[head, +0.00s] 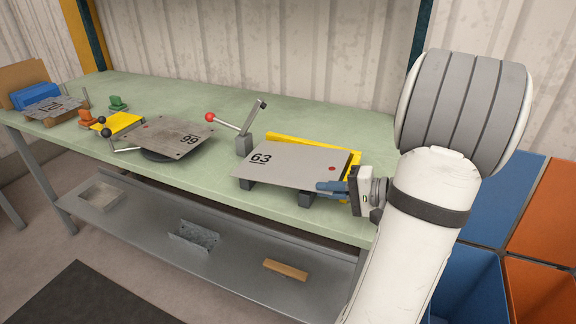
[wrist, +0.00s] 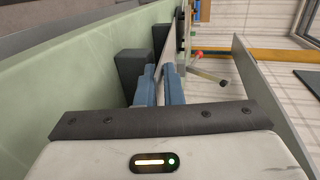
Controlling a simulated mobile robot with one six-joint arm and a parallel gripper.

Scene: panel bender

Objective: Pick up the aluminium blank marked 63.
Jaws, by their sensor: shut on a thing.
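The aluminium blank marked 63 (head: 290,165) is a flat grey plate with a red dot near its right side. It lies level over dark support blocks on the green bench. My gripper (head: 332,188) is at the blank's right front edge, with its blue fingers shut on that edge. In the wrist view my gripper (wrist: 161,88) has its two blue fingers on either side of the thin blank (wrist: 165,55), which shows edge-on. Whether the blank touches the blocks cannot be told.
A yellow angled stop (head: 300,143) runs behind and right of the blank. A red-knobbed lever clamp (head: 243,140) stands to its left. Another plate marked 99 (head: 165,135) lies farther left on the bench (head: 210,180). Blue and orange bins (head: 540,285) stand at the right.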

